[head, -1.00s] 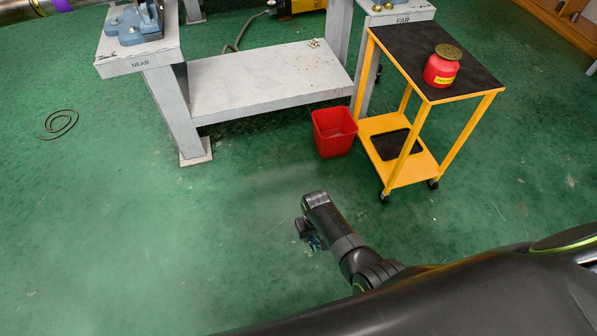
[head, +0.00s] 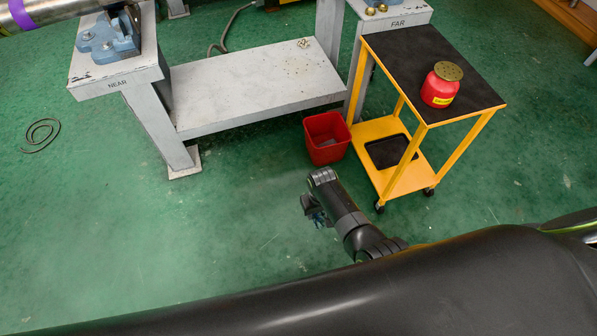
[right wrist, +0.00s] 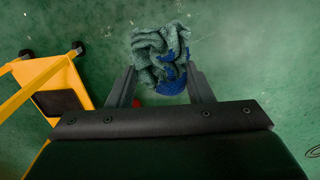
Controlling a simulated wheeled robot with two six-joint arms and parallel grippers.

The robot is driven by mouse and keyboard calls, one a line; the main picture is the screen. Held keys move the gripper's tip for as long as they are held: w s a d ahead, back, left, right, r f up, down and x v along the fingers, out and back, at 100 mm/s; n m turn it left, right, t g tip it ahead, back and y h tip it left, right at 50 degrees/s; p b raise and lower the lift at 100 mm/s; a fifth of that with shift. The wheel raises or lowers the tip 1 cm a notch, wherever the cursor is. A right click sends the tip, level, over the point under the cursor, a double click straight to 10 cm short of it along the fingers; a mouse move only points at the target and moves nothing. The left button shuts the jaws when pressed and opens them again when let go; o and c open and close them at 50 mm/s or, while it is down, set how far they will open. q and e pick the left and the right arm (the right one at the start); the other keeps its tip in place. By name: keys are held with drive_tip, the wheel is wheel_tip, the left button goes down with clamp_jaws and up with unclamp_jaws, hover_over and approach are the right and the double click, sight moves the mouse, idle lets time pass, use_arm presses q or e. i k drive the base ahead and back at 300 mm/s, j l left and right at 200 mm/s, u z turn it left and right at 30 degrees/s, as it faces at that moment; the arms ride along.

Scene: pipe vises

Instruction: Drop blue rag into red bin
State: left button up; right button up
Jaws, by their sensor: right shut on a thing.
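The blue rag (right wrist: 170,76) is a crumpled bundle, grey-green with bright blue patches. It sits between the two fingers of my right gripper (right wrist: 162,82), which is shut on it. In the head view the right gripper (head: 311,208) points down over the floor, and a small bit of the rag (head: 320,219) shows beneath it, mostly hidden by the wrist. The red bin (head: 328,155) stands upright on the green floor, just beyond the gripper in the picture, with its open top showing. A sliver of red shows behind the fingers in the right wrist view. My left gripper is out of view.
A yellow cart (head: 408,190) with a black top stands right of the bin, carrying a red can (head: 440,88). A grey bench (head: 255,95) with a low shelf is behind and left of the bin. A coiled cord (head: 42,133) lies far left.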

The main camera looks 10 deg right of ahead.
sight(327, 144)
drive_tip(key=i+l+z, duration=0.2)
drive_tip(key=i, duration=0.55)
drive_tip(key=i+z, duration=0.15)
drive_tip(key=i, duration=0.55)
